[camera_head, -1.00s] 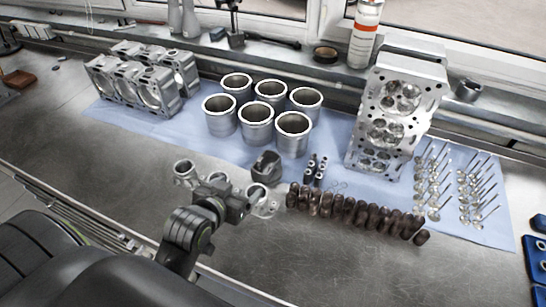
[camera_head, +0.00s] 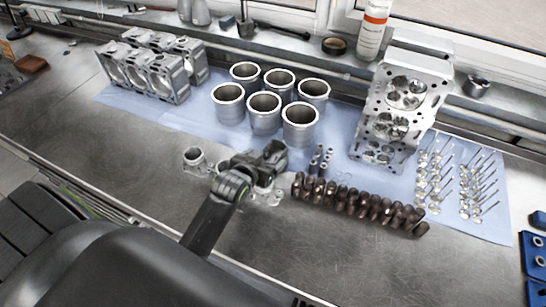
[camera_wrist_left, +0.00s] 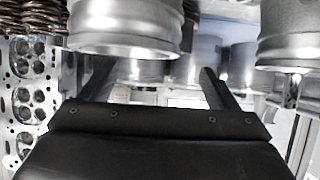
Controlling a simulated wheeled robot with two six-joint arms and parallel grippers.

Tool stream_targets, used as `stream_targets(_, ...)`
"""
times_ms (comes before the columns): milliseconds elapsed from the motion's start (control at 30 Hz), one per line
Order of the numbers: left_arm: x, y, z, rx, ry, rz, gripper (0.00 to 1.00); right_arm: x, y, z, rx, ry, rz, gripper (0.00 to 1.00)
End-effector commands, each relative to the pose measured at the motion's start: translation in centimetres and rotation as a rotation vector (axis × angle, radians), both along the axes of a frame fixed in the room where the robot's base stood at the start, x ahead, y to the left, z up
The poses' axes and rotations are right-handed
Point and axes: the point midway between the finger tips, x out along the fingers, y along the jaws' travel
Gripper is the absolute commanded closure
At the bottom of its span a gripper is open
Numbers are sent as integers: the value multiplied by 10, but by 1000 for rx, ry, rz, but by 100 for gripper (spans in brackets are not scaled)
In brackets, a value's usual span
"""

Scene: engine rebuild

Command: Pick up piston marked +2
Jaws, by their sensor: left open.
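Several grey metal pistons stand on the bench in front of the liners. One piston (camera_head: 195,158) is left of my left gripper (camera_head: 252,164), and another piston (camera_head: 276,153) is right at its fingers. More piston parts show low beside the gripper, partly covered by it. I cannot read a +2 mark on any. In the left wrist view my left gripper (camera_wrist_left: 154,72) is open, its two dark fingers apart. I see nothing held. My right gripper is not in view.
Several cylinder liners (camera_head: 264,110) stand behind on the blue cloth (camera_head: 150,112). A row of brown springs (camera_head: 350,205) lies to the right, near the cylinder head (camera_head: 395,110) and loose valves (camera_head: 455,185). Small dark parts (camera_head: 320,160) stand between.

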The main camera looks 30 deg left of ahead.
Motion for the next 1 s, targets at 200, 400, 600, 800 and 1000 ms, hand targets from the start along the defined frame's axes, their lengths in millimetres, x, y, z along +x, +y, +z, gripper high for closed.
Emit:
stream_targets(200, 9, 1, -3, 0, 1, 0, 18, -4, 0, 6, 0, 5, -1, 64)
stream_targets(400, 28, 3, -13, 1, 1, 0, 18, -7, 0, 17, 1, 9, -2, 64)
stream_targets(600, 43, 4, -23, 0, 0, 0, 18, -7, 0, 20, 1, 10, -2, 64)
stream_targets(800, 46, 4, -26, 0, -1, 0, 18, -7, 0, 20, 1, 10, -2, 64)
stream_targets(1000, 46, 4, -26, 0, -1, 0, 24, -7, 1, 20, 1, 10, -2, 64)
